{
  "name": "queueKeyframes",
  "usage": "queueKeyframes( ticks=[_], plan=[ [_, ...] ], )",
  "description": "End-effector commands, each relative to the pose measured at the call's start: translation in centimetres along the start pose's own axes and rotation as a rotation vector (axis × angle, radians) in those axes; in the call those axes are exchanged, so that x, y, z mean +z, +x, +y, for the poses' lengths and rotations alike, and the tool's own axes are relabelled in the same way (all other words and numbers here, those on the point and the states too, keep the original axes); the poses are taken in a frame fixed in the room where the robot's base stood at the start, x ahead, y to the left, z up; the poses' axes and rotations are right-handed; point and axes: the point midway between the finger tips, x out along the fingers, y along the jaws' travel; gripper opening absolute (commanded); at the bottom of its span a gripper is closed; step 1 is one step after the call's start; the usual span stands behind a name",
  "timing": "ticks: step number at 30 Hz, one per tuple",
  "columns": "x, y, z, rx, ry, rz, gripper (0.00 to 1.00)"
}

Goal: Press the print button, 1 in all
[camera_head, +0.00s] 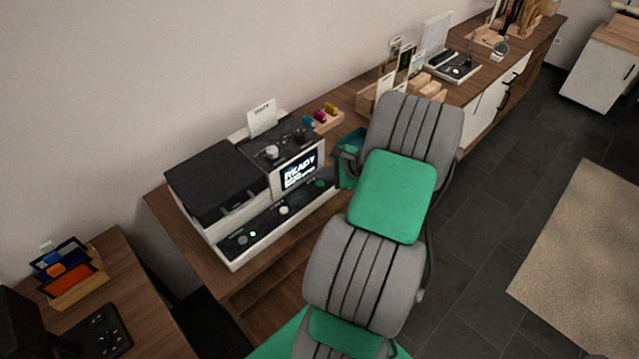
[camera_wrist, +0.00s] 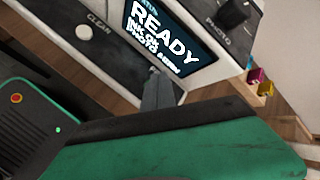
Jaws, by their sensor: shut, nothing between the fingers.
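The printer (camera_head: 215,215) is a white and black machine on the wooden counter. Its screen (camera_head: 300,170) reads READY, and the screen also shows in the wrist view (camera_wrist: 165,35). A green button (camera_head: 320,183) sits at the right end of the dark front strip; its label is not readable, so I cannot confirm it is the print button. In the wrist view my gripper's (camera_wrist: 153,74) grey fingers are shut and empty, over the dark strip below the screen. They hide part of the strip, and I cannot tell whether they touch it.
A white button (camera_wrist: 84,32) labelled CLEAN is left of my fingers. A small lit button (camera_head: 252,233) is farther left on the strip. Coloured cartridges (camera_head: 325,110) stand behind the printer's right end. A dark knob (camera_wrist: 234,14) labelled PHOTO is beside the screen.

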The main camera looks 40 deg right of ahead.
Motion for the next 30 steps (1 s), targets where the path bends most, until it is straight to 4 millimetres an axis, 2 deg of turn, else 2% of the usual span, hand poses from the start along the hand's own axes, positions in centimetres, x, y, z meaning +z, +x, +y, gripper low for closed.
queueKeyframes(
  ticks=[30],
  plan=[
    [-0.42,0.60,0.42,0.000,0.000,0.000,0.00]
  ],
)
